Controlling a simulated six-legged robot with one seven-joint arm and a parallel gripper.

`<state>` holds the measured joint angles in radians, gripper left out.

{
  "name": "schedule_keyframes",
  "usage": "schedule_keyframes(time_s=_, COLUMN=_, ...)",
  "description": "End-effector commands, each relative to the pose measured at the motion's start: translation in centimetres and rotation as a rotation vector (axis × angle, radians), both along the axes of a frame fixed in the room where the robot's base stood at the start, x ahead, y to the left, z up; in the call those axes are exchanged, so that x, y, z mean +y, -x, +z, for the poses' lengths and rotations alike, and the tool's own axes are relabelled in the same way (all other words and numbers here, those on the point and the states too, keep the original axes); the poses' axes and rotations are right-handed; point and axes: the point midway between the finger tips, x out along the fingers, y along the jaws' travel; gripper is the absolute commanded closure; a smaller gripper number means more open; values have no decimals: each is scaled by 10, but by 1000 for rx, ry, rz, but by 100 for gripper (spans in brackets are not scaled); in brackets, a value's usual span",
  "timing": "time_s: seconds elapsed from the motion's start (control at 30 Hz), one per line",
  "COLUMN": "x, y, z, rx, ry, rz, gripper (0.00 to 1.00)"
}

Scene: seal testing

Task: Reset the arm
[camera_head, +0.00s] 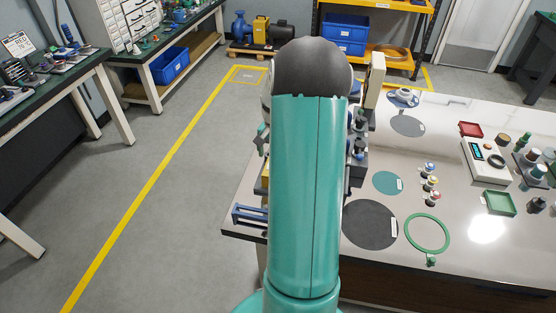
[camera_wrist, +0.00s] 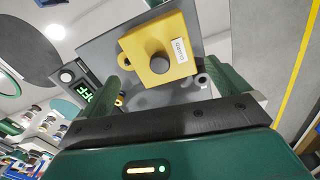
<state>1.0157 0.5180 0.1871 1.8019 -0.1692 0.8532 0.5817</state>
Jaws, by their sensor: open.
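In the wrist view, my gripper (camera_wrist: 165,82) is open, with its green fingers apart and nothing seen held between them. A yellow block (camera_wrist: 152,48) with a dark round knob and a white label shows beyond the fingers, on a grey device (camera_wrist: 100,47). I cannot tell how far the fingers are from it. A lit green display (camera_wrist: 85,93) is beside the left finger. In the head view, my teal arm stands raised in the middle and hides most of the device and nearly all of my gripper.
The white table (camera_head: 465,262) holds a dark disc (camera_head: 369,225), a green ring (camera_head: 427,233), a teal disc (camera_head: 387,183), a scale (camera_head: 486,160), a red tray (camera_head: 471,129) and a green tray (camera_head: 499,203). Open floor (camera_head: 190,190) with a yellow line lies left.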

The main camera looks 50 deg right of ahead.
Motion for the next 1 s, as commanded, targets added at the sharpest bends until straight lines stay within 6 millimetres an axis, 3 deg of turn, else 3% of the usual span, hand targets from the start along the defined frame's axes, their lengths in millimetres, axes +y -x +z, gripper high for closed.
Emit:
schedule_keyframes(time_s=0.4, x=0, y=0, z=44, rx=0, ry=2, rz=1, gripper=0)
schedule_keyframes(time_s=0.77, x=1, y=0, z=49, rx=0, ry=0, rz=3, gripper=0)
schedule_keyframes(time_s=0.87, x=9, y=-5, z=56, rx=-4, ry=9, rz=26, gripper=0)
schedule_keyframes(time_s=1.0, x=46, y=-21, z=86, rx=-26, ry=45, rz=133, gripper=0)
